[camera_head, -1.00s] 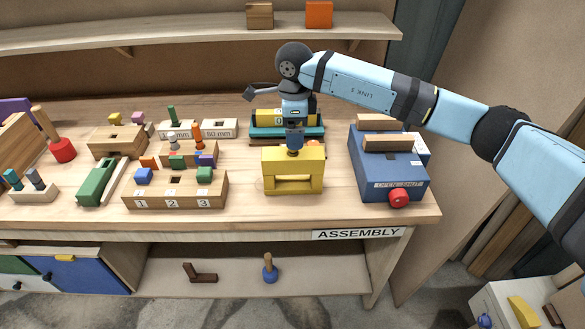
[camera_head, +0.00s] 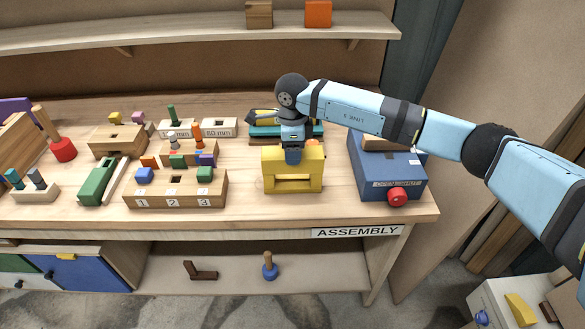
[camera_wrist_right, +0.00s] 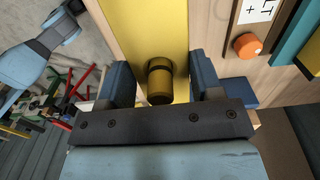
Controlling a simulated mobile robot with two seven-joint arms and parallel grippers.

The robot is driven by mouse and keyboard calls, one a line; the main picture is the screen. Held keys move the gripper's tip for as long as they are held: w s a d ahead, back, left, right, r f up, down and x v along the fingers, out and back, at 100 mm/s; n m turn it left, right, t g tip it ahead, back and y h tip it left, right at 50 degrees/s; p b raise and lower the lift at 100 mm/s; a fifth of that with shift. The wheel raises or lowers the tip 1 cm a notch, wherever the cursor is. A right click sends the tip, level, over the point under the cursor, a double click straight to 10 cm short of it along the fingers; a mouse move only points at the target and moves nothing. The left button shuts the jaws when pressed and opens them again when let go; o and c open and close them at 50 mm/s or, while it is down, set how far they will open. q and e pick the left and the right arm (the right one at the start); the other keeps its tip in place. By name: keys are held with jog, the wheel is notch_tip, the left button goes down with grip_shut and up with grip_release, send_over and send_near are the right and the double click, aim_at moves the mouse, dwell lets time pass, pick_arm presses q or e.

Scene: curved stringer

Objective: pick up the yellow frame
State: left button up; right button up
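The yellow frame (camera_head: 292,183) stands upright on the front of the workbench, a block with a slot through its lower part. My right gripper (camera_head: 292,156) is at its top edge and hides part of it. In the right wrist view the frame (camera_wrist_right: 148,28) runs upward from between the two fingers of my right gripper (camera_wrist_right: 162,84). A round yellow peg (camera_wrist_right: 160,85) on the frame lies between these fingers, with gaps showing on both sides. The fingers look open around it. My left gripper does not show in the head view.
A blue box (camera_head: 386,178) with a red knob stands close to the right. A numbered wooden block (camera_head: 176,191) with coloured pegs stands to the left. A teal-and-yellow item (camera_head: 262,132) lies behind. The bench's front edge (camera_head: 290,226) is close in front.

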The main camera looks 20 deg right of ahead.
jog(key=c, duration=1)
jog(key=shift+o, duration=0.2)
jog(key=shift+r, duration=0.1)
